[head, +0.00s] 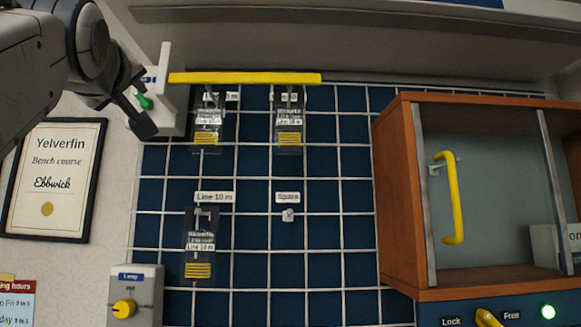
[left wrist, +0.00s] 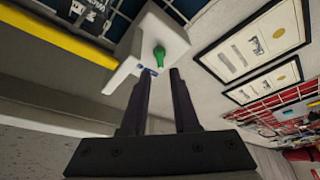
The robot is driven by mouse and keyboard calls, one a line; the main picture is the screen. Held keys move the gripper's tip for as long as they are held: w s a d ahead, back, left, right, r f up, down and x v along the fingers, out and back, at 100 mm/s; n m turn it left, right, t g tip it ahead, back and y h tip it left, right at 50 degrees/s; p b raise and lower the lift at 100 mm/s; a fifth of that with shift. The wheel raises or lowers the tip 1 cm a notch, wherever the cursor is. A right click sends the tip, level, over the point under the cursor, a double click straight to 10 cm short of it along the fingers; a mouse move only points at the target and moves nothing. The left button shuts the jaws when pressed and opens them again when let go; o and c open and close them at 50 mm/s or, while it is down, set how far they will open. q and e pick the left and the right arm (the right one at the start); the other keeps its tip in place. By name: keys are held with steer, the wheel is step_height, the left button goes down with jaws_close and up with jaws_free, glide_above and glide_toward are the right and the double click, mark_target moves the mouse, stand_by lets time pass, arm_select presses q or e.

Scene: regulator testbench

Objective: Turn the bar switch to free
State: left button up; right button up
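The yellow bar switch (head: 488,318) is at the bottom right of the head view, on the blue panel under the wooden cabinet. It sits between the labels "Lock" (head: 451,321) and "Free" (head: 512,315). Its visible end leans up and left, to the Lock side; its lower part is cut off by the picture edge. My left gripper (head: 142,112) is at the upper left, far from the switch, beside a white box with a green knob (head: 145,101). In the left wrist view its fingers (left wrist: 160,88) stand apart with nothing between them. My right gripper is not in view.
The wooden cabinet (head: 397,190) has a yellow handle (head: 455,198) on its front. A grey box with a yellow knob (head: 124,309) is at lower left. Tagged parts hang on the blue grid panel (head: 335,235).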

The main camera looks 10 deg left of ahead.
mark_target(142, 100)
arm_select(q)
steer(key=p+x, duration=0.1)
steer(key=x, duration=0.2)
steer(key=p+x, duration=0.2)
steer(key=x, duration=0.1)
steer(key=p+x, duration=0.2)
steer(key=x, duration=0.1)
steer(key=shift+s+a+r, duration=0.1)
steer(key=shift+a+r, duration=0.15)
steer(key=shift+r, duration=0.15)
jaws_close()
